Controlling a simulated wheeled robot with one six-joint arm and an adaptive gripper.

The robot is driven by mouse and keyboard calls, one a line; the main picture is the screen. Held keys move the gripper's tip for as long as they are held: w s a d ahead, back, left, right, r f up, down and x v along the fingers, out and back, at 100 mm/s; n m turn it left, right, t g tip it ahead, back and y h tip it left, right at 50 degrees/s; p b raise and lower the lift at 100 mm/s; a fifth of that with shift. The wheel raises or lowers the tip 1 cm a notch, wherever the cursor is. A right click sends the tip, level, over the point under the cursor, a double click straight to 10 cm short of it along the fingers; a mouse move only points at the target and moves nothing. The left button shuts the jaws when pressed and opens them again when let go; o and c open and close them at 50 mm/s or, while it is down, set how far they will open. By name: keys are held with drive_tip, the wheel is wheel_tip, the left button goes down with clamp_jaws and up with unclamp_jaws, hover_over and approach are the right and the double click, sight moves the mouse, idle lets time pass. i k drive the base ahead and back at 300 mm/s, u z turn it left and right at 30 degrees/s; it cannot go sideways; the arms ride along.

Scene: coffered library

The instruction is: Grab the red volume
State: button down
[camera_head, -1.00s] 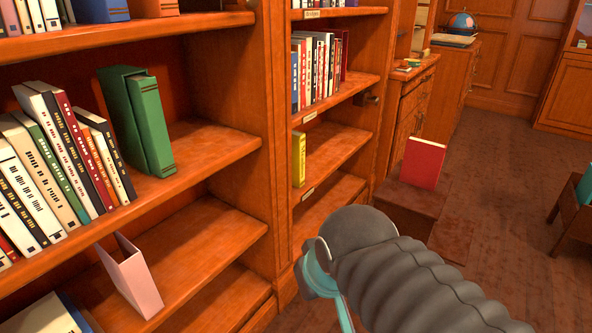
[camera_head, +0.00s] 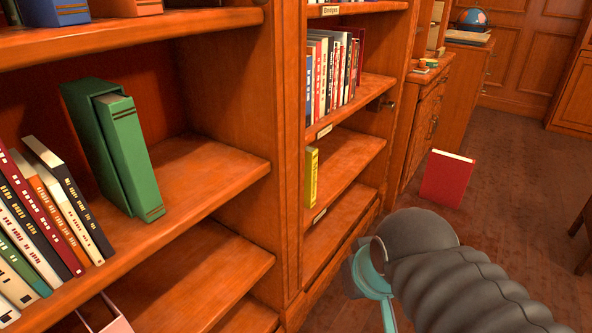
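A red book (camera_head: 447,178) stands upright with its broad cover facing me, right of the shelves and beyond my arm. It looks to rest on the brown floor, free of other books. My dark ribbed arm with its teal joint crosses the lower right, nearer to me than the book. My gripper's fingers do not show, so I cannot see whether they are open or shut. A darker red spine also shows at the right end of a row (camera_head: 334,70) on the middle bookcase.
A bookcase (camera_head: 215,170) fills the left, with green volumes (camera_head: 127,150) and leaning books (camera_head: 50,205). A thin yellow book (camera_head: 311,176) stands on a lower shelf. A cabinet (camera_head: 428,115) stands behind the red book. Open floor (camera_head: 510,185) lies to the book's right.

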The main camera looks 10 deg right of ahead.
sight(446, 175)
drive_tip(key=z, duration=0.5)
drive_tip(key=k, duration=0.6)
drive_tip(key=z, duration=1.05)
drive_tip(key=i, duration=0.85)
drive_tip(key=u, duration=0.45)
drive_tip(key=i, duration=0.9)
drive_tip(key=u, duration=0.75)
